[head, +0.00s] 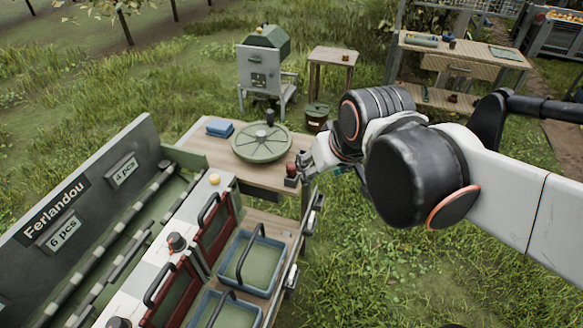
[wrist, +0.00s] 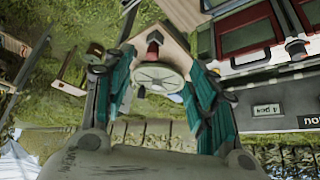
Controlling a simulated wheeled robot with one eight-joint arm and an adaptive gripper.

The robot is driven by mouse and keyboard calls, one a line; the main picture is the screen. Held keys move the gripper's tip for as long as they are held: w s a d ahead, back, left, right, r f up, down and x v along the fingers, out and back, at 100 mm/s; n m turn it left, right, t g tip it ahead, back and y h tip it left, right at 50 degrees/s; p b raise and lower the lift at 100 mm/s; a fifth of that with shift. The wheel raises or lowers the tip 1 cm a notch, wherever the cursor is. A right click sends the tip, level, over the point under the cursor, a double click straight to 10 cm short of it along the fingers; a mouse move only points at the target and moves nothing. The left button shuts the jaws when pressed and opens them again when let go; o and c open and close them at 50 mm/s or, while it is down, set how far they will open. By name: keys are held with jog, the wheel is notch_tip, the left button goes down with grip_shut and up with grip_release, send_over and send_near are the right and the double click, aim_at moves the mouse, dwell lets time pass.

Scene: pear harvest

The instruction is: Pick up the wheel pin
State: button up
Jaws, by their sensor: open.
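A small red-topped piece on a dark base (head: 291,171), which looks like the wheel pin, stands upright at the near right edge of a wooden table. It also shows in the wrist view (wrist: 153,42), near the table's corner. A round green spoked wheel (head: 261,143) with a dark knob at its far rim lies flat on the same table, and it shows between my fingers in the wrist view (wrist: 158,78). My gripper (wrist: 158,60) is open and empty, its teal fingers spread. In the head view my gripper is largely hidden by my wrist, just right of the red-topped piece.
A green-roofed box (head: 263,60) and a small stool (head: 333,57) stand behind on grass.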

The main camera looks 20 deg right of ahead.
jog(key=w+g+p, duration=0.1)
jog(key=w+p, duration=0.1)
jog(key=w, duration=0.6)
jog(key=n+g+p, duration=0.1)
jog(key=p, duration=0.1)
send_near(292, 165)
jog(key=b+x, duration=0.1)
jog(key=x, duration=0.1)
jog(key=b+x, duration=0.1)
jog(key=x, duration=0.1)
jog(key=b+x, duration=0.1)
jog(key=x, duration=0.1)
jog(key=shift+w+d+r, duration=0.15)
jog(key=shift+w+d, duration=0.05)
jog(key=shift+w, duration=0.05)
jog(key=shift+s+b+x, duration=0.15)
jog(key=shift+b+x, duration=0.45)
jog(key=shift+x, duration=0.75)
jog(key=shift+s+b+x, duration=0.1)
jog(key=shift+b+x, duration=0.5)
jog(key=shift+x, duration=0.75)
jog(key=shift+a, duration=0.2)
jog(key=shift+c, duration=0.2)
jog(key=c, duration=1.1)
